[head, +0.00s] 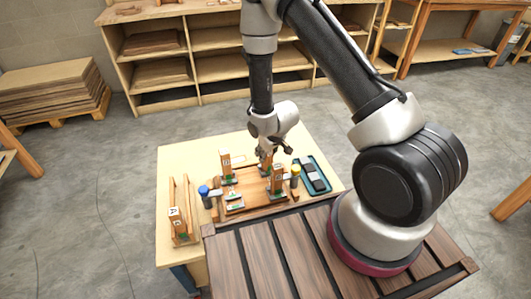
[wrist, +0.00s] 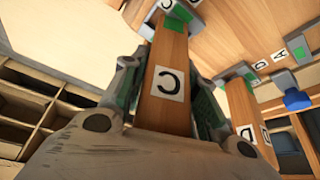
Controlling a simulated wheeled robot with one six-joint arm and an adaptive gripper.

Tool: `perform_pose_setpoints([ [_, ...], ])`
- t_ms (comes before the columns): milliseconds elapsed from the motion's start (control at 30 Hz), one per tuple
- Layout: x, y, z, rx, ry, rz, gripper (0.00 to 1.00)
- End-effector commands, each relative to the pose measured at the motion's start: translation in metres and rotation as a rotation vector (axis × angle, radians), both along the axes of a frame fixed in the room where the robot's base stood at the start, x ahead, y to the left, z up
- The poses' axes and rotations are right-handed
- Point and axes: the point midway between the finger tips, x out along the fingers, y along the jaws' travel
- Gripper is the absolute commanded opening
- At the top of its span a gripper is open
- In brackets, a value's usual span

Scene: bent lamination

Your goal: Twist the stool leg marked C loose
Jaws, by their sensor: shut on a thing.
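A wooden stool leg marked C (wrist: 168,85) stands between the two fingers of my gripper (wrist: 166,98) in the wrist view. The fingers are shut on its sides, and its far end meets a grey and green socket on the wooden seat board (wrist: 215,35). In the head view my gripper (head: 267,150) is over the back part of the seat board (head: 250,187); the leg is mostly hidden there. Another upright leg (wrist: 247,120) stands to the right in the wrist view. Two upright legs (head: 225,163) (head: 277,180) show clearly in the head view.
A wooden rack (head: 183,222) with lettered labels stands at the table's left. A blue-topped clamp (head: 205,195) and a yellow-topped one (head: 295,173) flank the board. A blue tray (head: 323,184) with dark items lies at the right. The table's back left is clear.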

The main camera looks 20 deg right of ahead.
Motion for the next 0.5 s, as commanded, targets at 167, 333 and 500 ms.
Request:
perform_pose_setpoints([
  [167,0.0002,0.0005,0.0002,0.000,-0.001,0.009,0.03],
  [333,0.0001,0.0002,0.0002,0.000,0.000,0.016,0.03],
  [500,-0.0015,0.0008,0.0002,0.000,0.001,0.187,0.03],
])
